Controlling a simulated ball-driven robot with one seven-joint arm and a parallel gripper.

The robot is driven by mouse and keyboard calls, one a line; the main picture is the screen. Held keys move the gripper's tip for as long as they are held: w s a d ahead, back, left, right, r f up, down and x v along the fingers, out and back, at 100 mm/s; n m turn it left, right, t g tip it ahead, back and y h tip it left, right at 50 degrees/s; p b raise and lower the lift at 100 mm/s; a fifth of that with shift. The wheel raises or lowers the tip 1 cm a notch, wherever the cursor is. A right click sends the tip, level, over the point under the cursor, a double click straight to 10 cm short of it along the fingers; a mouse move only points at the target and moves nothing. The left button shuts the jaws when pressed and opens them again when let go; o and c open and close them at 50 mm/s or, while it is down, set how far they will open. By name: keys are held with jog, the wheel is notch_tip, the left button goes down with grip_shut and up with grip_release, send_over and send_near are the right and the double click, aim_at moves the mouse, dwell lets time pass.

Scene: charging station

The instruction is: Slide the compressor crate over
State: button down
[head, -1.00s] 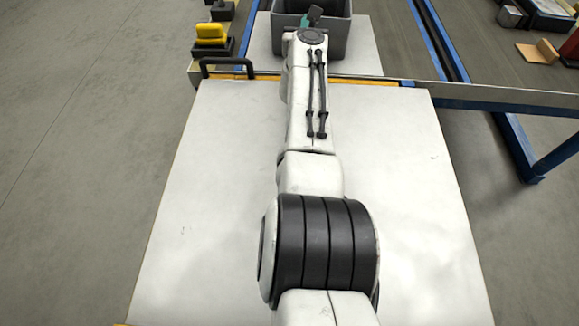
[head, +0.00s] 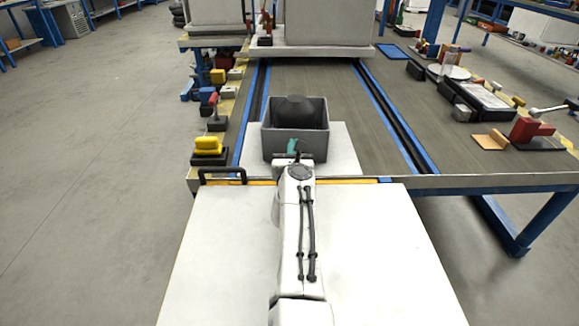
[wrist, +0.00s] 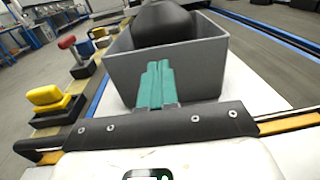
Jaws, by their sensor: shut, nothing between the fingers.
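The compressor crate (head: 295,143) is a grey open-topped box with a dark rounded object (head: 297,111) inside. It sits on a white board (head: 340,158) between two blue-edged rails. My gripper (head: 293,147) reaches from the near side to the crate's near wall. In the wrist view, its teal fingers (wrist: 156,84) are together in front of the crate's near wall (wrist: 200,75), with nothing between them. I cannot tell whether the fingertips touch the wall.
A black handle (head: 222,172) and a yellow-topped block (head: 207,146) stand left of the crate. Large grey boxes (head: 325,22) stand on a pale platform farther along the rails. The track bed (head: 310,80) between them and the crate is clear.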

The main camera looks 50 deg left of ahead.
jog(key=p+v, duration=0.9)
jog(key=p, duration=0.1)
jog(key=shift+s+r+p, duration=0.15)
jog(key=shift+r+p, duration=0.05)
jog(key=shift+p, duration=0.2)
jog(key=shift+d, duration=0.1)
